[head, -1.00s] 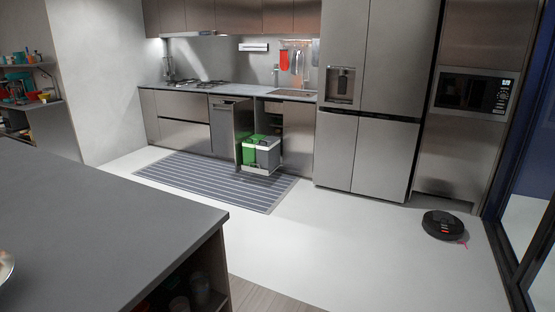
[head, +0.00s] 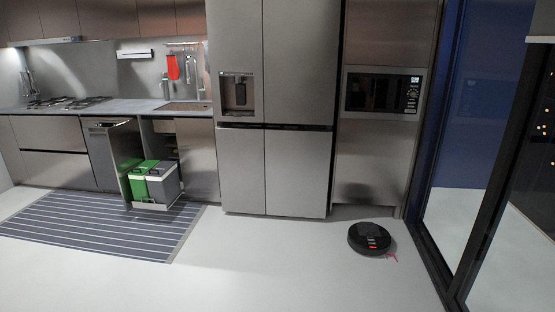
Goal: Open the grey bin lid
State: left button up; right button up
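The grey bin (head: 164,187) stands in a pulled-out drawer under the counter, at the left of the head view. Its lid (head: 160,170) looks shut. A green bin (head: 143,180) stands beside it on the left, in the same drawer. The pull-out frame (head: 152,206) sticks out past the cabinet fronts. Neither of my grippers is in view.
A striped runner (head: 95,222) lies on the floor in front of the counter and drawer. A black robot vacuum (head: 370,238) sits on the floor right of the fridge (head: 275,110). A glass door (head: 480,180) is at the right. The middle floor is clear.

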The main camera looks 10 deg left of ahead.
aim_at(163, 168)
jog(key=i+u, duration=0.25)
jog(key=i, duration=0.3)
jog(key=i+u, duration=0.25)
jog(key=i, duration=0.3)
jog(key=i+l+u, duration=0.25)
jog(key=i, duration=0.3)
jog(key=i+l+u, duration=0.25)
jog(key=i, duration=0.3)
jog(key=i+u, duration=0.5)
jog(key=i, duration=2)
